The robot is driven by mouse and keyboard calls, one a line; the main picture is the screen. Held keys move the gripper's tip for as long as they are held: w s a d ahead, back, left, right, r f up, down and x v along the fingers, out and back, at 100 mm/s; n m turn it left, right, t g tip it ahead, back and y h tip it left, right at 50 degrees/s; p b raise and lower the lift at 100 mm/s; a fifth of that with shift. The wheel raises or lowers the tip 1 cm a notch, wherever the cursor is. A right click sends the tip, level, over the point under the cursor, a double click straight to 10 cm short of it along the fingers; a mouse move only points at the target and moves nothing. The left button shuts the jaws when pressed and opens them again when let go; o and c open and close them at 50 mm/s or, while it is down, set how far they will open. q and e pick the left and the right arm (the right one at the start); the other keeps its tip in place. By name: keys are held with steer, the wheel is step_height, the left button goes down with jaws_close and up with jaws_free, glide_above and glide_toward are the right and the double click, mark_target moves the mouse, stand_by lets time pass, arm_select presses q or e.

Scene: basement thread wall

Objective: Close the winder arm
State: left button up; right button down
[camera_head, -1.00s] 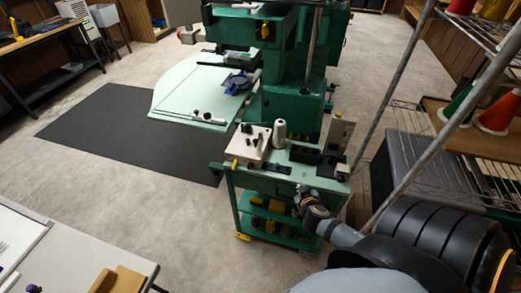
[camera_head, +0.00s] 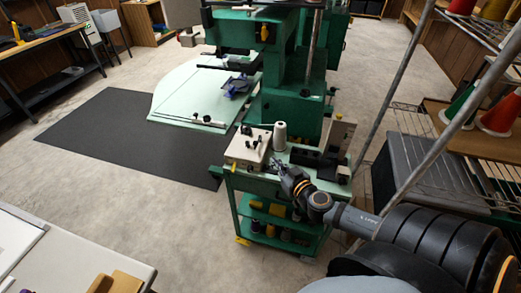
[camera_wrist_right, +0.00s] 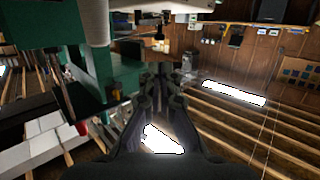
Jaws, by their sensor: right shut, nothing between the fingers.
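A cream bobbin winder box (camera_head: 248,146) with dark knobs sits at the left end of the green cart's top (camera_head: 270,182). A white thread cone (camera_head: 279,136) stands beside it. Which small part is the winder arm is too small to tell. My right gripper (camera_head: 279,166) is at the cart top, just right of the winder box and in front of the cone; contact cannot be told. It is shut and empty. In the right wrist view, its fingers (camera_wrist_right: 160,76) are close together at the middle. My left gripper is not in view.
A large green machine (camera_head: 295,75) with a pale table (camera_head: 200,95) stands behind the cart. A dark block (camera_head: 305,156) and an upright beige plate (camera_head: 337,138) are on the cart's right. A wire rack (camera_head: 400,125) stands at right.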

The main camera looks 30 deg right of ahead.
mark_target(256, 144)
steer(key=p+x, duration=0.2)
steer(key=x, duration=0.3)
steer(key=p+x, duration=0.3)
steer(key=x, duration=0.1)
steer(key=shift+w+r, duration=0.1)
steer(key=shift+w, duration=0.35)
steer(key=shift+w+d+f, duration=0.1)
steer(key=shift+w+f, duration=0.25)
steer(key=shift+w, duration=0.25)
